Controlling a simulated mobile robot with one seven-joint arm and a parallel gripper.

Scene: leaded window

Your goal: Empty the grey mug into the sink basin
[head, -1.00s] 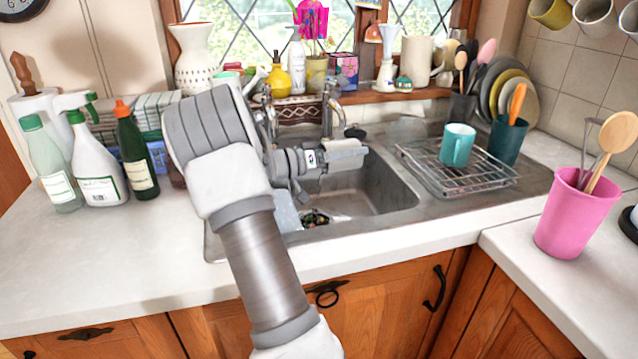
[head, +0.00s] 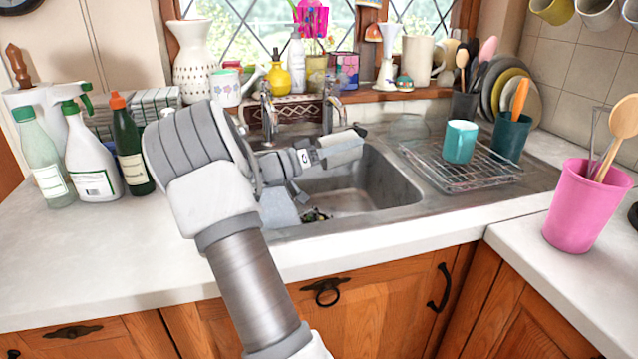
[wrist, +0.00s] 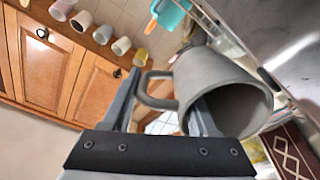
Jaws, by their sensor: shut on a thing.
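The grey mug (wrist: 220,85) is large in the wrist view, its loop handle on the left and its dark open mouth at the lower right. It is tipped over, the mouth turned towards the metal sink side. My gripper (wrist: 163,100) is shut on it, one finger overlapping the wall near the handle; the exact contact is unclear. In the head view my gripper (head: 330,152) is above the sink basin (head: 375,185), where the mug is hard to tell from the grey fingers. No liquid stream shows.
A wire rack (head: 462,175) with a teal mug (head: 460,141) stands right of the basin. Taps (head: 330,105) rise behind my gripper. Several bottles (head: 92,155) stand at left, and a pink pot (head: 580,207) at right. Front counter is clear. Small dark bits lie in the basin.

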